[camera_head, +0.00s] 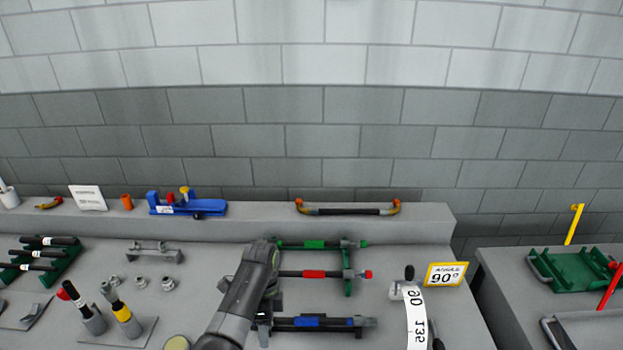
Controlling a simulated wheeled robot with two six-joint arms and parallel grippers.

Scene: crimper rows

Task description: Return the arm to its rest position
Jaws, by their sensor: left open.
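My left arm (242,297) comes in from the bottom, left of centre, and bends over beside the left end of a green rack (347,285). My left gripper (264,328) hangs below the bend, mostly hidden by the arm link, near the left end of a tool with a blue band (310,322). It is open, and I see nothing held in it. The rack also bears a tool with a green band (306,244) and a tool with a red band (314,274). My right gripper is not in view.
A yellow 90° sign (445,274) and a curved white scale (416,318) stand at the right. Upright tools (122,311) stand at the left. A blue device (184,206) and a bent tube (348,210) lie on the back ledge. A separate table (497,285) holds a green tray (568,270).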

